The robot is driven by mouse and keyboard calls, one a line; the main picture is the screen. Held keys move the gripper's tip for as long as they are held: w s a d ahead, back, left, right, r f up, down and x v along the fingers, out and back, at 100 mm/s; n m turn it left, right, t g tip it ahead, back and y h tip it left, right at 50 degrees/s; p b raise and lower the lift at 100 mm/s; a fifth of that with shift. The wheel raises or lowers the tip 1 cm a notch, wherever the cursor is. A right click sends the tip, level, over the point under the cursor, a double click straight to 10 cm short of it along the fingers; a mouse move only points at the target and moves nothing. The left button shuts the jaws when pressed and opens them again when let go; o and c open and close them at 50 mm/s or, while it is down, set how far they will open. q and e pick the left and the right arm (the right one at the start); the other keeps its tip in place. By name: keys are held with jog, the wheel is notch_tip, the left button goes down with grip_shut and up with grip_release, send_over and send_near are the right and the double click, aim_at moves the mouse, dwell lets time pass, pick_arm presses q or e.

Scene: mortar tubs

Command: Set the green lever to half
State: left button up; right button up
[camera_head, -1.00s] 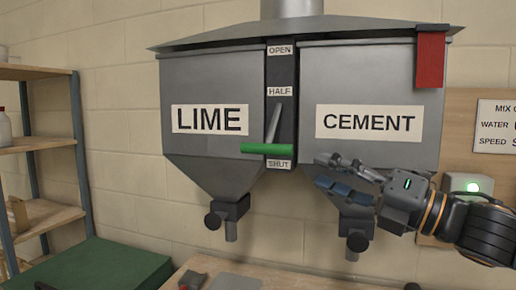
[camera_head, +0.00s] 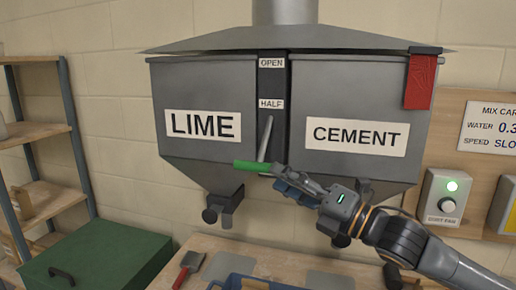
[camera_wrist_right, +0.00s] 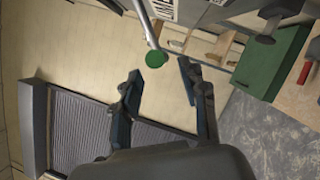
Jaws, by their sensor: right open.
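The green lever (camera_head: 250,165) has a grey arm and a green bar handle at the lower end of the dark slot plate (camera_head: 271,85) between the LIME and CEMENT hoppers. The handle sits well below the HALF label, and the SHUT label is hidden. My right gripper (camera_head: 279,178) is open at the right end of the handle; I cannot tell whether it touches. In the right wrist view the handle's round green end (camera_wrist_right: 155,59) shows between and just beyond the open fingertips (camera_wrist_right: 160,74). My left gripper is not in view.
The LIME hopper (camera_head: 195,85) and CEMENT hopper (camera_head: 350,95) flank the lever, with outlets below. A red cloth (camera_head: 420,80) hangs at the right. A workbench (camera_head: 205,255) with a red-handled tool (camera_head: 188,265) lies below. A green chest (camera_head: 100,255) stands at lower left.

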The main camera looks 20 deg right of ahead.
aim_at(263, 165)
jog(key=p+x, duration=0.3)
jog(key=x, duration=0.2)
jog(key=shift+a+r, duration=0.15)
jog(key=shift+r, duration=0.05)
jog(key=shift+w+a+p, duration=0.35)
jog(key=shift+w+a, duration=0.1)
jog(key=shift+w, duration=0.15)
jog(key=shift+c, duration=0.3)
grip_shut()
